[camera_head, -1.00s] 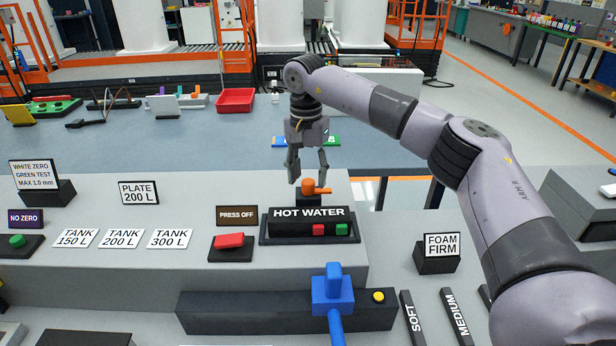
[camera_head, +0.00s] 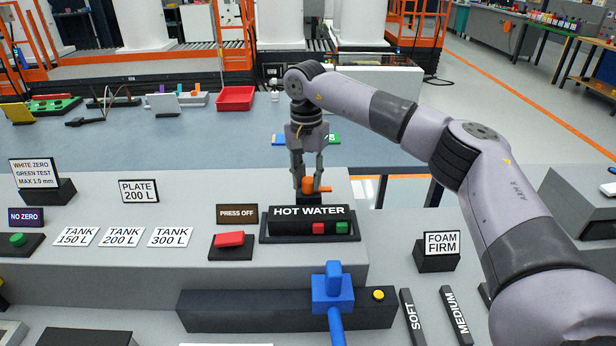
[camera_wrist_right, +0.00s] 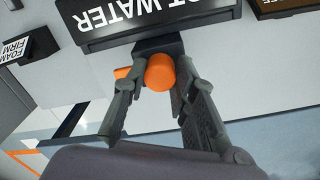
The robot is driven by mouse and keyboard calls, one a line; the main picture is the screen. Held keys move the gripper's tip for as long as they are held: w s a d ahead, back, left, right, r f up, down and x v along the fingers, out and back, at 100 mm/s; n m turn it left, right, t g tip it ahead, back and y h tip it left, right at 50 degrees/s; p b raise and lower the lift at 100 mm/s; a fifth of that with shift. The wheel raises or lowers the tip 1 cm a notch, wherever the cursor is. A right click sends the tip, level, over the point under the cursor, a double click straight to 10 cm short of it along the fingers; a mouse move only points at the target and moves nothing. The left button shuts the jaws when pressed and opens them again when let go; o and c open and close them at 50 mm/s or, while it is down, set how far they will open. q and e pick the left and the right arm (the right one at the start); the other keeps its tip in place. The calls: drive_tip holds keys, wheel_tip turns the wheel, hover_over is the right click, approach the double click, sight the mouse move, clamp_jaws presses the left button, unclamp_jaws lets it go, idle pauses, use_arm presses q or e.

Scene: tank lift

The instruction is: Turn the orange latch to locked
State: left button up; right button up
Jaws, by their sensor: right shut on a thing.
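The orange latch (camera_head: 309,186) stands on a small dark block behind the HOT WATER panel (camera_head: 310,226). It has a round knob, and its short lever points right in the head view. My right gripper (camera_head: 309,184) comes down from above, shut on the latch knob. In the right wrist view the fingers (camera_wrist_right: 152,82) lie on both sides of the orange knob (camera_wrist_right: 160,72), and the lever end shows beyond the left finger. The HOT WATER panel carries a red button and a green button. My left gripper is not in view.
A red button (camera_head: 229,239) under the PRESS OFF sign (camera_head: 237,214) lies left of the panel. A blue handle (camera_head: 333,290) stands in front on a dark bar. A FOAM FIRM sign (camera_head: 441,244) stands at right. Bare grey console top lies left of the latch.

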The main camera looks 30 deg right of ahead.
clamp_jaws()
drive_tip(key=shift+r+m+p, duration=0.1)
drive_tip(key=shift+m+p, duration=0.35)
drive_tip(key=shift+m, duration=0.65)
drive_tip(key=m+p, duration=0.1)
drive_tip(key=m, duration=0.5)
drive_tip(key=m+p, duration=0.1)
drive_tip(key=m, duration=0.3)
drive_tip(key=shift+m, duration=0.4)
drive_tip(key=m, duration=0.4)
drive_tip(key=shift+d+m, duration=0.1)
drive_tip(key=shift+m, duration=0.3)
drive_tip(key=shift+w, duration=0.1)
drive_tip(key=o, duration=0.9)
unclamp_jaws()
drive_tip(key=shift+c, duration=0.2)
